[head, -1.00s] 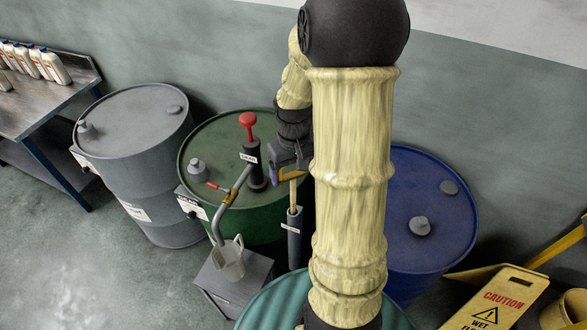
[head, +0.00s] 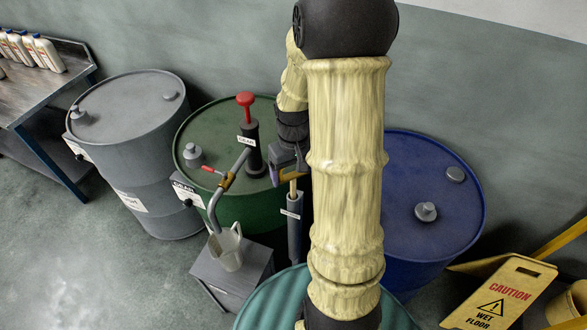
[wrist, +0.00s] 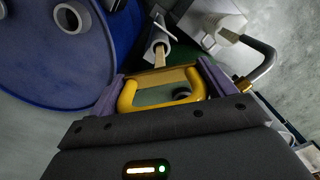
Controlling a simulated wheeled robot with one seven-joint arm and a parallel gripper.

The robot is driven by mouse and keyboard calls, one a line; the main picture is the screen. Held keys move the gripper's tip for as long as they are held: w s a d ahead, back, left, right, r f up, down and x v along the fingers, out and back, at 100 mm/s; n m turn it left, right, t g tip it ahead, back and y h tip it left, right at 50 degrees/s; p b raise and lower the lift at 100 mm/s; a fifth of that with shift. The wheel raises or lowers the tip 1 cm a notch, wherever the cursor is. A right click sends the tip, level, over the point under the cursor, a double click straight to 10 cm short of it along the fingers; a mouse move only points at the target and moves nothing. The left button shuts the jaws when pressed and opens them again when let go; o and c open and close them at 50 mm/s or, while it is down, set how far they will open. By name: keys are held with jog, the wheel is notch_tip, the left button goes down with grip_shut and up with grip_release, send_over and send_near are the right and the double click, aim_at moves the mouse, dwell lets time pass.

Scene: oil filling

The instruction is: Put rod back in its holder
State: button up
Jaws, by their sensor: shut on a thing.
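My gripper (head: 284,174) is shut on the yellow loop handle of the rod, in front of the green drum. In the wrist view its purple fingers (wrist: 163,90) sit on both sides of the handle (wrist: 127,97). A short pale length of the rod (head: 293,187) shows below the gripper. It runs down to the mouth of the holder (head: 294,228), a grey upright tube with a white label. In the wrist view the rod (wrist: 160,59) appears to go into the holder's opening (wrist: 149,54). The rod's lower end is hidden.
The green drum (head: 215,127) carries a red-topped pump (head: 246,100) and a spout over a pale jug (head: 228,255) on a grey stand. A grey drum (head: 130,105) stands left, a blue drum (head: 400,170) right. A yellow wet-floor sign (head: 500,295) lies at lower right.

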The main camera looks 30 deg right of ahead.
aim_at(294, 190)
jog(key=shift+f+b, duration=2.7)
jog(key=shift+f, duration=1.4)
jog(key=o, duration=0.9)
jog(key=shift+r, duration=0.1)
notch_tip(294, 190, up, 17)
jog(key=shift+r+b, duration=0.15)
jog(key=shift+b, duration=0.2)
jog(key=s+a+f+t, duration=0.1)
jog(key=s+a+f, duration=0.1)
jog(key=a+f, duration=0.1)
jog(key=s+a+f, duration=0.2)
jog(key=a+f, duration=0.1)
jog(key=a, duration=0.1)
jog(key=s+a+f+t, duration=0.1)
jog(key=s+a+f, duration=0.1)
jog(key=a+f, duration=0.2)
jog(key=shift+s+a+n+t, duration=0.1)
jog(key=shift+a+n+t, duration=0.2)
jog(key=shift+a+n, duration=0.1)
